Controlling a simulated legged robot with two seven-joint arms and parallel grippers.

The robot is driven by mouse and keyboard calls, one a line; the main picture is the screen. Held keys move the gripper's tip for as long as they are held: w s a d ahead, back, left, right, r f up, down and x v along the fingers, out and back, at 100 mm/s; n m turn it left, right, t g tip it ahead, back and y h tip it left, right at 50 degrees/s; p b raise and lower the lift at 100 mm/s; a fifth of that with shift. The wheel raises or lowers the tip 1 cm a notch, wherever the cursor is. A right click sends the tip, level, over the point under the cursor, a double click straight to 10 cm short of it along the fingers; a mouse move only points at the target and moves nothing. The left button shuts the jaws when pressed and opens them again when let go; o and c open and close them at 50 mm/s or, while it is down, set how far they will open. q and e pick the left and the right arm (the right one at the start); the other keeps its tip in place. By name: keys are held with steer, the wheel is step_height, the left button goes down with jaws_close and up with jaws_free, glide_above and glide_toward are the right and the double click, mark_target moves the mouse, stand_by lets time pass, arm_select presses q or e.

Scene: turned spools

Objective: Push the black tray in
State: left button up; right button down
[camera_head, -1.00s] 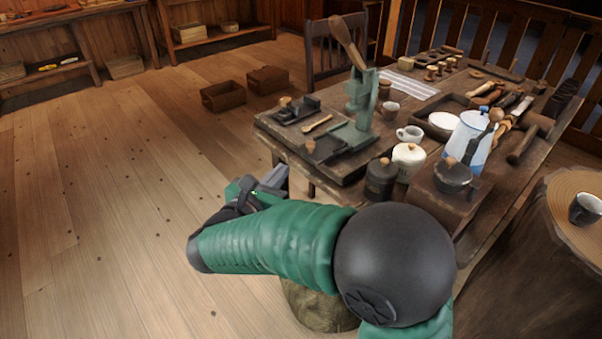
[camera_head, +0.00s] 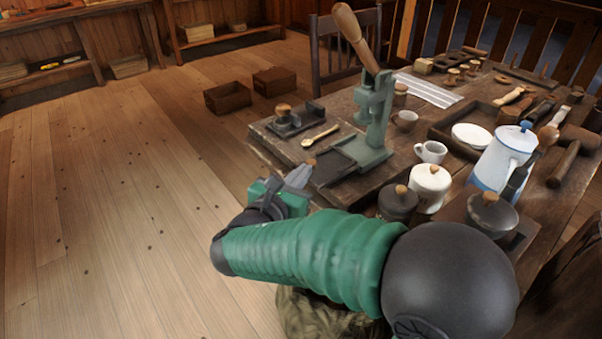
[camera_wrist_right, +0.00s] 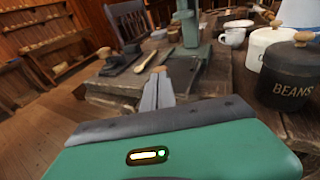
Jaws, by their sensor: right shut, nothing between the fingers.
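The black tray (camera_head: 331,168) is a flat dark slab sticking out of the base of the green press (camera_head: 374,125), with a small wooden knob (camera_head: 310,163) at its near-left end. In the right wrist view the tray (camera_wrist_right: 182,75) lies just beyond my fingers, partly hidden by them. My right gripper (camera_head: 300,175) is shut and empty, its fingertips close to the knob at the table's left edge. In the right wrist view the tips (camera_wrist_right: 158,78) overlap the knob's lower part; I cannot tell whether they touch it. My left gripper is not in view.
A wooden spoon (camera_head: 321,136) and a dark stand (camera_head: 296,120) lie behind the tray. A black canister (camera_head: 397,204), a white canister (camera_head: 429,187) and a white mug (camera_head: 431,152) stand to the right, near my arm. The floor at left is clear.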

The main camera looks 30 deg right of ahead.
mark_target(335, 168)
steer(key=d, duration=0.9)
steer(key=shift+w+d, duration=0.25)
steer(key=shift+d, duration=0.1)
steer(key=shift+r, duration=0.25)
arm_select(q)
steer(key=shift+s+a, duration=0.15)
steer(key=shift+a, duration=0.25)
arm_select(e)
steer(key=shift+a, duration=0.1)
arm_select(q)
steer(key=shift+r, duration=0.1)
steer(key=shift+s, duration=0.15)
